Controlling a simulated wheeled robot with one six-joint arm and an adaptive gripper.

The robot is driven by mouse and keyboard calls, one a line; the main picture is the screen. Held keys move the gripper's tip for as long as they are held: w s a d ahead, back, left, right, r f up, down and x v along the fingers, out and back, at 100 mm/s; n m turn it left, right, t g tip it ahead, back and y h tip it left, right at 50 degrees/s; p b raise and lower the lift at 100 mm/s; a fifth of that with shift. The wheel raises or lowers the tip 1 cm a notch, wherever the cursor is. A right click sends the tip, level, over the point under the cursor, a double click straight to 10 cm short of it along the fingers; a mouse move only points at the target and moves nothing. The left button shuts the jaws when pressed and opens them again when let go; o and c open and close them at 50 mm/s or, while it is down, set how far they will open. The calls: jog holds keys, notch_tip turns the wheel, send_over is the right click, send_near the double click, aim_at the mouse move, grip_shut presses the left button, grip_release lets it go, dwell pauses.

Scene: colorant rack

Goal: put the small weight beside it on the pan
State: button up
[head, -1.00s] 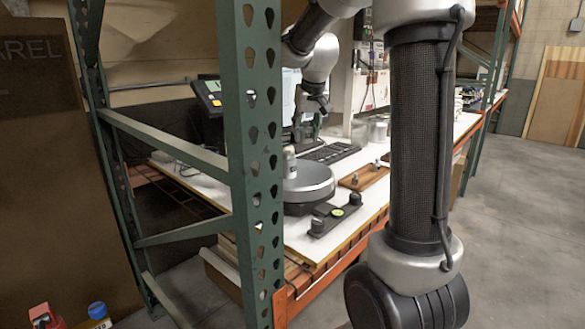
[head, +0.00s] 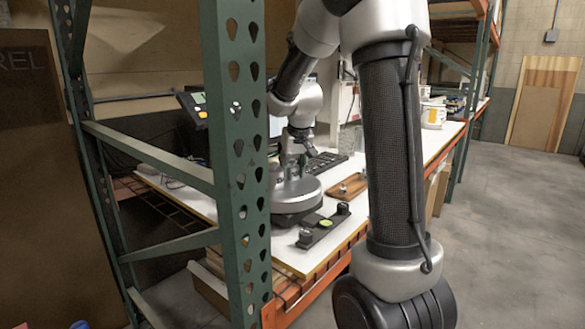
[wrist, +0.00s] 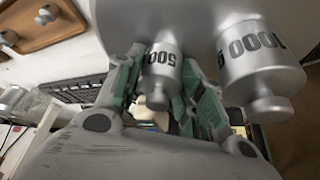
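The small weight (wrist: 164,62), a grey metal cylinder marked 500 with a knob, is between the green-padded fingers of my gripper (wrist: 162,75) in the wrist view. The fingers appear shut on its sides. A larger weight (wrist: 258,65) marked 1000 stands upright beside it on the round grey pan (wrist: 200,18), a small gap apart. Whether the small weight's base touches the pan is hidden. In the head view my gripper (head: 293,168) is low over the pan (head: 312,188); the weights there are too small and covered to tell apart.
A wooden tray (head: 338,191) with small weights lies right of the scale; it also shows in the wrist view (wrist: 50,32). A black bar with a green level (head: 325,225) lies in front. A keyboard (head: 325,163) is behind. A green rack post (head: 238,150) stands left.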

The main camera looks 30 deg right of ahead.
jog(key=shift+o, duration=0.3)
jog(key=v, duration=1.2)
jog(key=s+a+f+n, duration=0.1)
jog(key=s+a+f, duration=0.2)
jog(key=s, duration=1)
jog(key=s+a+f+n+y, duration=0.1)
jog(key=s+a+f, duration=0.1)
jog(key=s, duration=1.1)
jog(key=shift+a+f+n, duration=0.4)
jog(key=shift+a, duration=0.1)
jog(key=shift+s, duration=0.1)
